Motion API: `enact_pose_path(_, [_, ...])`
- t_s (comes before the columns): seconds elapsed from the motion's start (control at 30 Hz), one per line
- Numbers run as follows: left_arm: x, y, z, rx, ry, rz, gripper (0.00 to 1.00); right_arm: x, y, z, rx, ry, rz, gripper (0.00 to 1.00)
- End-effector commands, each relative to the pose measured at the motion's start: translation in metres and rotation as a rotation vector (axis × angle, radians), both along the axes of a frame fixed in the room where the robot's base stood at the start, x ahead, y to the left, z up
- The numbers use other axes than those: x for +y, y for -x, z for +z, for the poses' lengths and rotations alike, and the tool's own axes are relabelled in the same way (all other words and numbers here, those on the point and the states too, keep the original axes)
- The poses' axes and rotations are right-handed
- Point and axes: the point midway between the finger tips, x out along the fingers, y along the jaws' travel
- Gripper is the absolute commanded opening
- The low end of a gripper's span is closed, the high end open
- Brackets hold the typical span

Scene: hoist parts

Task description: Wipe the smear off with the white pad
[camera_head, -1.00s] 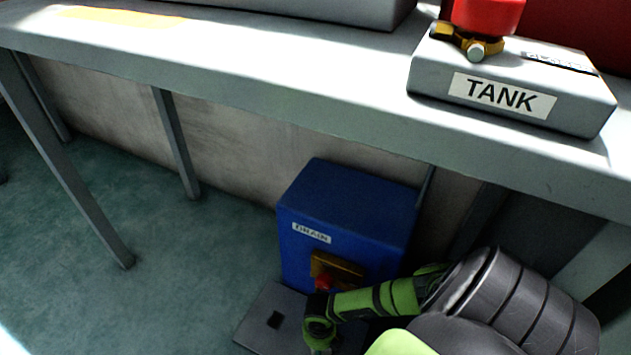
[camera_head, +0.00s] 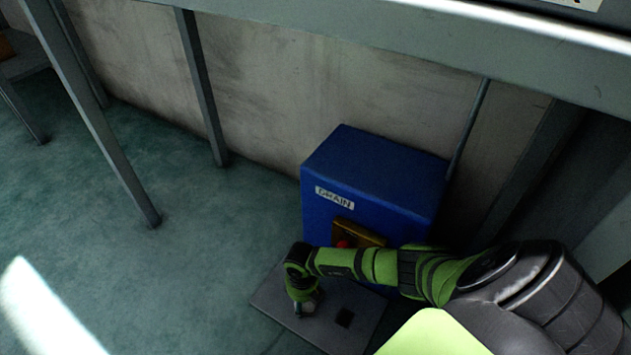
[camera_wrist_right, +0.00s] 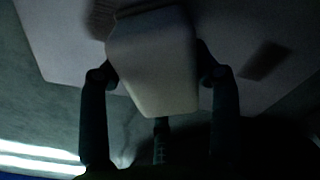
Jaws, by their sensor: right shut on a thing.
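The white pad (camera_wrist_right: 155,65) is between the fingers of my right gripper (camera_wrist_right: 158,85), which is shut on it. In the head view my right gripper (camera_head: 302,305) points down over the left part of a grey plate (camera_head: 275,292) on the floor; the pad is only a small pale bit there. A dark square patch (camera_head: 344,317) lies on the plate right of the gripper. The wrist view shows a dark patch (camera_wrist_right: 265,60) right of the pad and a streaked patch (camera_wrist_right: 100,18) partly behind it. I cannot tell which is the smear, nor whether the pad touches the plate.
A blue box (camera_head: 375,180) labelled "DRAIN" stands behind the plate, with a yellow and red fitting (camera_head: 355,235) on its front. Table legs (camera_head: 200,85) stand at the left. The table edge (camera_head: 480,40) crosses above. The green floor (camera_head: 190,270) left of the plate is clear.

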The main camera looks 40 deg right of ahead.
Motion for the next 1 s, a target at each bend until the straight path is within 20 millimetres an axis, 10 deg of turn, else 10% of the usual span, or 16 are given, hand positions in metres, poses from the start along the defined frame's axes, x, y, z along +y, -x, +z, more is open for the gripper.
enact_pose_path(1.0, [0.000, 0.000, -0.054, 0.000, 0.000, 0.000, 0.40, 0.027, -0.077, 0.000, -0.001, -0.001, 0.001, 0.06])
